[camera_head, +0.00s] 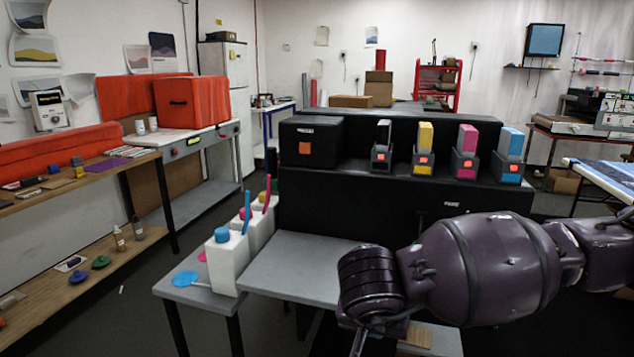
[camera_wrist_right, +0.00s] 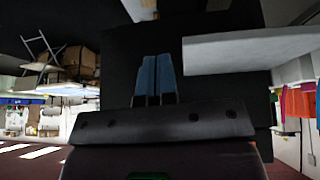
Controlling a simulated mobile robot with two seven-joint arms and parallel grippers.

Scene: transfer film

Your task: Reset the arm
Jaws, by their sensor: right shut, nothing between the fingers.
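My right arm (camera_head: 480,265) is dark purple and comes in from the right in the head view. It reaches across in front of the black printer (camera_head: 400,211), and its wrist end bends down near the bottom edge beside the grey shelf. In the right wrist view my right gripper (camera_wrist_right: 156,62) shows two blue-grey fingers lying together, shut with nothing between them. A dark surface is behind the fingers, and a pale panel (camera_wrist_right: 250,50) is to their right. My left arm and left gripper are not in view.
A grey shelf (camera_head: 300,270) juts from the printer's front, left of my wrist. White bottles with coloured caps (camera_head: 226,262) stand at its left. Several ink cartridges (camera_head: 424,140) stand in holders on the printer. The floor on the left is mostly clear.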

